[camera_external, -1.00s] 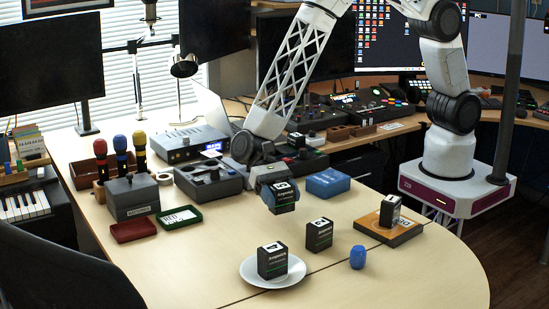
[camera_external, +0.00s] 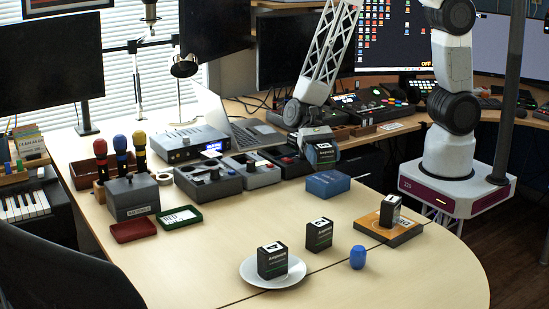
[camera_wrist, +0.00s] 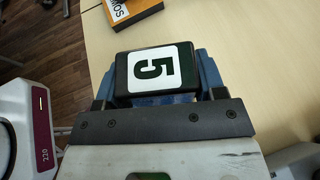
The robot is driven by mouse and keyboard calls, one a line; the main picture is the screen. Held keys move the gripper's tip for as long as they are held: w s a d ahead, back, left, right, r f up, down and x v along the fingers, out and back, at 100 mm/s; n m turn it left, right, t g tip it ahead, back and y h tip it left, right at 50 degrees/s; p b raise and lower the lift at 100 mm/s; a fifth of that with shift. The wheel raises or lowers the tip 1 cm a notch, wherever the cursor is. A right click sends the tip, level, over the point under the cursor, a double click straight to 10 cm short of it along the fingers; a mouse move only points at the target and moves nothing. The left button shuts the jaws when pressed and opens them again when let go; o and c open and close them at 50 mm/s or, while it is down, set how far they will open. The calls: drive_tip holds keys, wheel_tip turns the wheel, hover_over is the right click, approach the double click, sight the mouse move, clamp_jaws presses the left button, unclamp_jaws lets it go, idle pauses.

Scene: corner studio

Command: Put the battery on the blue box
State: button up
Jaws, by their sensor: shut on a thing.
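My gripper (camera_external: 312,143) is shut on a black battery (camera_external: 322,157) and holds it in the air, a little above the blue box (camera_external: 328,184). In the wrist view the battery (camera_wrist: 155,70) shows its white label with a 5 between the blue fingers (camera_wrist: 210,75). In the external view the battery hangs over the back edge of the box, slightly tilted. The blue box is closed, flat-topped and bare in the external view. In the wrist view a sliver of blue shows under the battery; I cannot tell whether it is the box.
A battery marked 4 (camera_external: 272,262) stands on a white plate (camera_external: 290,280). Another battery (camera_external: 319,235) and a blue cylinder (camera_external: 358,257) stand on the table. A further battery (camera_external: 390,211) stands on a wooden-topped block (camera_external: 405,230). A grey switch box (camera_external: 262,172) is left of the blue box.

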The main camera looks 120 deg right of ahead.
drive_tip(key=s+r+m+t, duration=0.1)
drive_tip(key=s+t, duration=0.1)
drive_tip(key=s, duration=1.7)
drive_tip(key=shift+r+m, duration=0.3)
drive_tip(key=shift+a, duration=0.1)
hover_over(329, 177)
drive_tip(key=shift+s+f, duration=0.1)
drive_tip(key=shift+f, duration=0.65)
drive_tip(key=shift+f, duration=0.1)
drive_tip(key=shift+f+h, duration=0.3)
drive_tip(key=shift+f, duration=1.35)
drive_tip(key=shift+f, duration=0.15)
drive_tip(key=o, duration=1.1)
drive_tip(key=shift+r, duration=0.2)
